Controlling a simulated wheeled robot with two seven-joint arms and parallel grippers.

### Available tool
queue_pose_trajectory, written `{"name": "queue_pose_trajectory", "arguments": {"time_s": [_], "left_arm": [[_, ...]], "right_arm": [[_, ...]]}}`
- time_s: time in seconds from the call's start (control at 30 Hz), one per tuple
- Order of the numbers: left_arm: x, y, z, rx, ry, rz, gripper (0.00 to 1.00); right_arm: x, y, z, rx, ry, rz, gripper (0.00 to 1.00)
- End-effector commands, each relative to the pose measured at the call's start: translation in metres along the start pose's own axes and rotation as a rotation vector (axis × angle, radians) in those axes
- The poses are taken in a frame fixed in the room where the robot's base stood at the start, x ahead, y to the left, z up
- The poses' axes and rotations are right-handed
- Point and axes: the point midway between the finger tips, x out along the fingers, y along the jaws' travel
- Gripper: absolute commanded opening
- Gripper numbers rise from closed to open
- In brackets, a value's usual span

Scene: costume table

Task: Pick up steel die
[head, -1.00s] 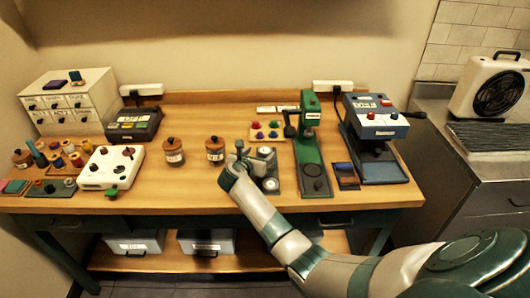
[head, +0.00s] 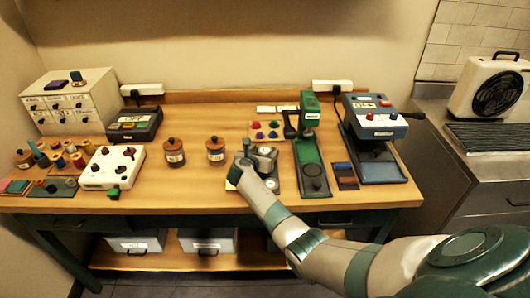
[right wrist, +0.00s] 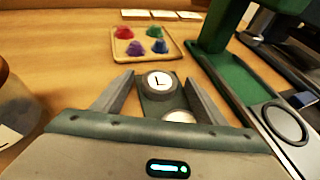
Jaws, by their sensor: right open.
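A round steel die (right wrist: 159,81) with a pale, dark-marked top sits on a dark plate (right wrist: 158,104) in the right wrist view. A second round steel piece (right wrist: 180,117) lies nearer on the same plate, partly hidden by my gripper body. In the head view this nearer piece (head: 271,183) shows beside my wrist. My right gripper (right wrist: 159,79) is open and empty, its fingers to the left and right of the marked die; I cannot tell whether they touch it. In the head view the right gripper (head: 263,153) is over the plate. My left gripper is not in view.
A green press (head: 311,145) stands just right of the plate. A tray of colored knobs (head: 256,131) lies behind. Brown-lidded jars (head: 216,152) stand to the left, one close to my gripper. Bare wood (head: 205,190) is free at the front left.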

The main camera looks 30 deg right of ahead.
Motion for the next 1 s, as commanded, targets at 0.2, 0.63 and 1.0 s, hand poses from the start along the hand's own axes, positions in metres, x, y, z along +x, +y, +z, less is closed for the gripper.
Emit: {"name": "queue_pose_trajectory", "arguments": {"time_s": [0.2,0.63,1.0], "left_arm": [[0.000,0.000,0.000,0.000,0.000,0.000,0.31],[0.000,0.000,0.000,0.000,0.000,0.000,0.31],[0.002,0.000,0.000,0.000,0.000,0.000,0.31]], "right_arm": [[0.000,0.000,0.000,0.000,0.000,0.000,0.63],[0.000,0.000,0.001,0.000,-0.001,0.001,0.12],[-0.010,0.001,0.025,0.003,-0.005,0.002,0.12]]}}
